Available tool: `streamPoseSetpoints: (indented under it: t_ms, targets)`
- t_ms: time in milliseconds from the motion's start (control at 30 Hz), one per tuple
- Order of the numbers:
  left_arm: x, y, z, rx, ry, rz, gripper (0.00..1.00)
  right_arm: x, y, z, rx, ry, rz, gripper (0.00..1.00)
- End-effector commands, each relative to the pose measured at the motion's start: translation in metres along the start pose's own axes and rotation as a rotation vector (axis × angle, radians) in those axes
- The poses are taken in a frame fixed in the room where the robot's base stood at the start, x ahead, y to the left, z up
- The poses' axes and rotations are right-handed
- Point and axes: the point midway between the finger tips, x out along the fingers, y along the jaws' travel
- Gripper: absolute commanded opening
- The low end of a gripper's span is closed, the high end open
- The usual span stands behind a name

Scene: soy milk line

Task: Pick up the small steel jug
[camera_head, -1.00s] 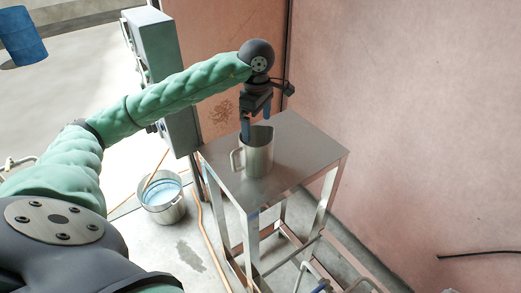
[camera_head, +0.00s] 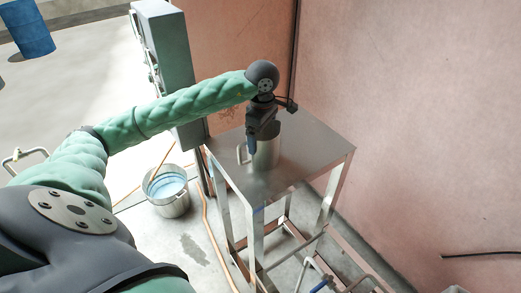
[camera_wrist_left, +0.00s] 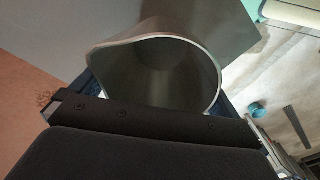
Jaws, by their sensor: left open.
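The small steel jug (camera_head: 267,155) stands upright on the steel table, its handle toward the left in the head view. My left gripper (camera_head: 261,142) points down over it, and one blue finger shows along the jug's near left side. In the left wrist view, the open mouth of the jug (camera_wrist_left: 165,70) lies between the blue fingers of the gripper (camera_wrist_left: 157,98), one at each side. The jaws are open around the jug. The lower fingers are hidden, so I cannot tell whether they touch it.
The steel table (camera_head: 310,150) has bare space right of the jug, with a pink wall (camera_head: 420,130) beyond. A grey-green cabinet (camera_head: 170,60) stands behind left. A steel bucket (camera_head: 168,200) with bluish contents is on the floor at left. Pipes (camera_head: 320,280) lie low in front.

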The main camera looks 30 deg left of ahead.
Motion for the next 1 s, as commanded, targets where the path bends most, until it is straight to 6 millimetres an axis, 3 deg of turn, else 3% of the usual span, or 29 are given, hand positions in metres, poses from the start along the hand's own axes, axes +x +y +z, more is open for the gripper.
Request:
streamPoseSetpoints:
  t_ms: [67, 300, 667, 867, 1000]
  targets:
    - [0.000, 0.000, 0.000, 0.000, 0.000, 0.000, 0.90, 0.000, 0.000, 0.000, 0.000, 0.000, 0.000, 0.36]
    - [0.000, 0.000, 0.000, 0.000, 0.000, 0.000, 0.43, 0.000, 0.001, 0.000, 0.000, -0.001, 0.000, 0.36]
    - [-0.009, 0.000, 0.000, 0.000, 0.000, 0.001, 0.43, 0.000, 0.000, 0.002, -0.001, -0.004, 0.000, 0.36]
    - [-0.041, 0.001, 0.000, 0.001, 0.000, 0.004, 0.43, -0.001, 0.001, 0.005, -0.001, -0.006, 0.000, 0.36]
    - [-0.060, -0.008, 0.027, 0.006, -0.003, 0.003, 0.43, -0.004, 0.001, 0.011, -0.002, -0.005, 0.000, 0.36]
